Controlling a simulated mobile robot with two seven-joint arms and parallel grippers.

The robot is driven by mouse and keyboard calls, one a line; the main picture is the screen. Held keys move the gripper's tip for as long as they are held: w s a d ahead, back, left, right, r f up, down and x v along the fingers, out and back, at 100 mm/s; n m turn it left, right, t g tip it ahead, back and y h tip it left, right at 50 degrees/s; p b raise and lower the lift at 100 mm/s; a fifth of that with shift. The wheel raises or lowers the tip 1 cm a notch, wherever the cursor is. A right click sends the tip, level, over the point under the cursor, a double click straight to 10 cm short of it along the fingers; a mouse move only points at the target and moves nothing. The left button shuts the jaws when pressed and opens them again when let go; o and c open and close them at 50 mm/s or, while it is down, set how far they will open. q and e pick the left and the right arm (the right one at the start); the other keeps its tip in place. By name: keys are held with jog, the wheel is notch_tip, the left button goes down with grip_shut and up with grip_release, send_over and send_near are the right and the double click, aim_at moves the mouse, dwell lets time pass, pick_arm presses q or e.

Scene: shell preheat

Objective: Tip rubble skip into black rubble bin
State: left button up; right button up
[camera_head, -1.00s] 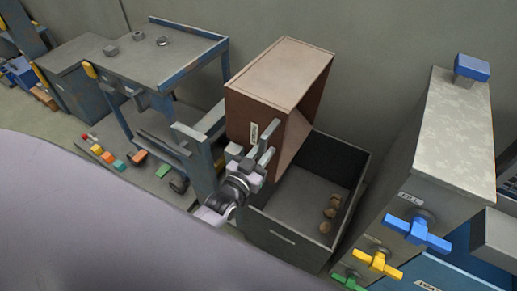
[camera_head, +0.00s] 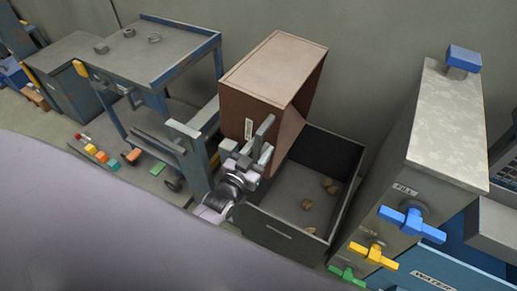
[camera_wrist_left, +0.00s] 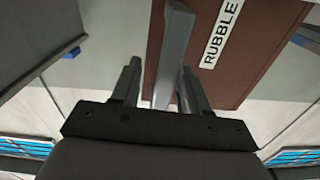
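The brown rubble skip (camera_head: 272,72) is tipped on its side, its open side facing right over the dark rubble bin (camera_head: 282,232). Several brown rubble lumps (camera_head: 329,186) lie on the bin's floor, towards the right and front. My left gripper (camera_head: 257,148) is at the skip's grey handle on its near side. In the left wrist view the handle bar (camera_wrist_left: 178,42) runs between the two fingers, beside the skip's RUBBLE label (camera_wrist_left: 222,32), and the gripper looks shut on it. The skip's inside is mostly hidden. My right gripper is not in view.
A grey cabinet (camera_head: 450,125) with blue, yellow and green valve handles (camera_head: 413,222) stands right of the bin. A blue-edged workbench (camera_head: 150,55) with small metal parts stands at the left. Coloured blocks (camera_head: 97,152) lie on its lower shelf.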

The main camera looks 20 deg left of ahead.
pick_arm(q)
jog(key=s, duration=0.7)
jog(key=shift+a, duration=0.3)
jog(key=shift+s, duration=0.1)
dwell(0.7)
jog(key=s+d+f+g+p, duration=0.1)
jog(key=s+g, duration=0.6)
jog(key=s, duration=0.7)
notch_tip(320, 180, down, 2)
jog(key=shift+s+d+f+g+h+p, duration=0.15)
jog(key=shift+s+d+g+h+p, duration=0.2)
jog(key=shift+p, duration=0.3)
